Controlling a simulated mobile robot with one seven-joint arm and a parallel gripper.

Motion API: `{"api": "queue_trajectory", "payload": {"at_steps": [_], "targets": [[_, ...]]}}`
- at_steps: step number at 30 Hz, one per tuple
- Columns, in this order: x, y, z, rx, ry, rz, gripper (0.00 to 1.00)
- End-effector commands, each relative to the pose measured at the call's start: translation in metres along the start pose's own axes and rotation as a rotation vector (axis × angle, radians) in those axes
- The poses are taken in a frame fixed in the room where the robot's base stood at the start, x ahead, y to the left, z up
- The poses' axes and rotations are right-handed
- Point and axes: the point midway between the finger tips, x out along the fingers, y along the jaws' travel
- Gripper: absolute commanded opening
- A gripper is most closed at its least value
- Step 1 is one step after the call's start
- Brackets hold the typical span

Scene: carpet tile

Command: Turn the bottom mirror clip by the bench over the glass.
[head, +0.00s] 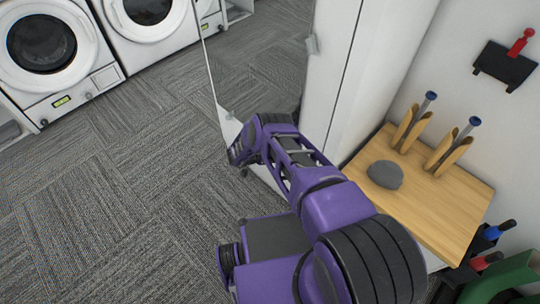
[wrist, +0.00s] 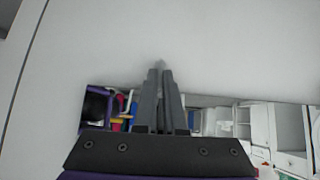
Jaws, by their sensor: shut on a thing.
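The tall mirror (head: 245,55) is on a white panel in the head view and reflects the carpet. In the wrist view its glass (wrist: 210,120) reflects shelves and drawers below a slanting edge. My gripper (wrist: 160,75) is shut on a small grey clip (wrist: 160,64), mostly hidden between the fingertips at the white panel just beyond the glass edge. Which way the clip points cannot be told. In the head view my arm hides the fingers and this clip. Another clip (head: 311,45) shows at the mirror's right edge, and a small one (head: 228,112) at its lower left.
The wooden bench (head: 450,205) stands at the right with a grey stone (head: 385,174) and two wooden holders with blue-topped rods. A red-handled switch (head: 508,62) is on the wall. Washing machines (head: 45,50) stand at the far left. The carpet at the left is clear.

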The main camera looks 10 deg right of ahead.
Motion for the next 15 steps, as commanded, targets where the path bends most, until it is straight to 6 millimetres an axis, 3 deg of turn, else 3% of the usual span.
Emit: {"api": "queue_trajectory", "payload": {"at_steps": [7,8,12,15], "targets": [[0.0007,-0.0008,-0.0023,0.0,0.004,-0.002,0.0],[0.0007,-0.0008,-0.0024,0.0,0.004,-0.002,0.11],[0.0006,-0.0004,-0.0018,0.0,0.004,-0.001,0.36],[0.0005,-0.0003,-0.0014,0.0,0.003,-0.001,0.38]]}}
